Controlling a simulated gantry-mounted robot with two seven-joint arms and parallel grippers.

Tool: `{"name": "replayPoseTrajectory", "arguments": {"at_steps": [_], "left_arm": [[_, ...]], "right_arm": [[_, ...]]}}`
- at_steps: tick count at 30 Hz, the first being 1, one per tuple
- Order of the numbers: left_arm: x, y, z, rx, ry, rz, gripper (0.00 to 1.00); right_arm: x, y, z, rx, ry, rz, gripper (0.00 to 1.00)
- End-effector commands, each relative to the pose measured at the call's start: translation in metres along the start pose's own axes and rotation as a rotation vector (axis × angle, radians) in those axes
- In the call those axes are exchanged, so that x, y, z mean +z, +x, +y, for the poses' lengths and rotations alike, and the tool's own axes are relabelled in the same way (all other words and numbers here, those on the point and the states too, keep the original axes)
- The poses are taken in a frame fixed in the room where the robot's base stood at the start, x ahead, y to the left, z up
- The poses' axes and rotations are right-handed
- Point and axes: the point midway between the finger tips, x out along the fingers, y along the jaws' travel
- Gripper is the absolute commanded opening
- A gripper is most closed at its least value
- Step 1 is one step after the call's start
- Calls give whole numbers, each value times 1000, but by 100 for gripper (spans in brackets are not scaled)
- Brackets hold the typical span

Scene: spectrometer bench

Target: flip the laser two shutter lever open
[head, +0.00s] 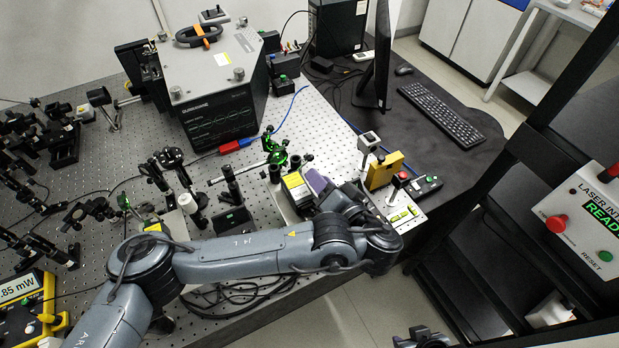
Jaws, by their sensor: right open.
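My left arm crosses the front of the bench, and its gripper (326,190) is low over the front right, beside a box with a yellow label (296,186). Its fingers are partly hidden and I cannot tell whether they are open or shut. Just right of it stand a yellow block (383,170) and a small control panel (418,187) with a red knob and a green button. I cannot make out which part is the laser two shutter lever. My right gripper (424,339) is open at the bottom edge, off the bench and partly cut off.
A large grey instrument (222,100) stands at the back of the perforated bench (320,125). Optics mounts (172,165) crowd the left. A yellow power meter (28,300) is at lower left. A laser interlock box (590,222) reads READY at right. A keyboard (442,113) lies behind.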

Motion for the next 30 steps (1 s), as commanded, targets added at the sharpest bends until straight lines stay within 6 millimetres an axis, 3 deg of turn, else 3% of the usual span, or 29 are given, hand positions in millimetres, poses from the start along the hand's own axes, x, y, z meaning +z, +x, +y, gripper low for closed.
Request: {"name": "replayPoseTrajectory", "arguments": {"at_steps": [1,2,12,26,30], "left_arm": [[5,6,5,0,-2,-1,35],[3,9,3,-1,-2,-1,35],[0,51,-1,-1,0,1,35],[0,58,0,0,0,1,35],[0,58,0,0,0,0,15]], "right_arm": [[4,13,-1,0,0,0,42],[4,14,-1,-1,1,-1,42],[1,6,-2,-6,8,2,42],[2,6,-3,-8,10,1,42],[2,6,-2,-6,8,1,42]]}}
